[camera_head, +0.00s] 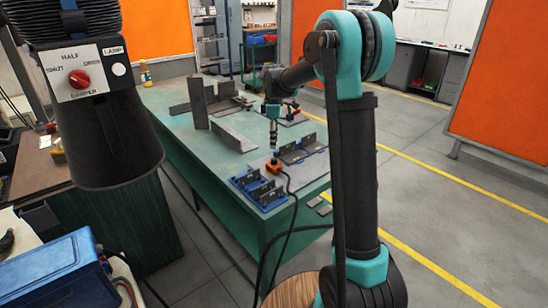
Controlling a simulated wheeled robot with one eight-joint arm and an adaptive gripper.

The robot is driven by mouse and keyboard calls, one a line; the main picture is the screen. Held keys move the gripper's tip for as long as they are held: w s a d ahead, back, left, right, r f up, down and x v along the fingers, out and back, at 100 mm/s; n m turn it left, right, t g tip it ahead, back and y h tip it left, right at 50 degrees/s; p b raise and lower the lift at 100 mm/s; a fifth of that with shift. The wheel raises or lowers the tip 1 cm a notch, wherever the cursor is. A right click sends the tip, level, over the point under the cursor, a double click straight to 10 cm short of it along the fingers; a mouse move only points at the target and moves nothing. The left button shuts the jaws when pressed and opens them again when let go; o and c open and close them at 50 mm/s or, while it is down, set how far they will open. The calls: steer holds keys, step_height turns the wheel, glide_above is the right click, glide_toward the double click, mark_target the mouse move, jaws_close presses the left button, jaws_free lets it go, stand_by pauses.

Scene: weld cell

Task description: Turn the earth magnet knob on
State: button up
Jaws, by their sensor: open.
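A small orange block (274,167) with a black cable running from it sits on the green table (172,118), beside the blue fixtures. It looks like the earth magnet. Its knob is too small to make out, so I cannot tell its setting. My gripper (273,146) points down just above the orange block, at the end of my teal and black arm. It is open, with nothing seen in it. I cannot tell whether its fingertips touch the block.
Blue fixtures (259,188) and dark angle brackets (300,147) flank the block. Upright steel plates (233,138) stand farther left on the table. A fume hood (108,140) with a red damper knob (79,79) hangs at the near left. The cable drapes over the table's front edge.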

mark_target(274, 159)
step_height(274, 159, down, 8)
steer(key=shift+f, duration=0.15)
steer(key=shift+c, duration=0.6)
jaws_close()
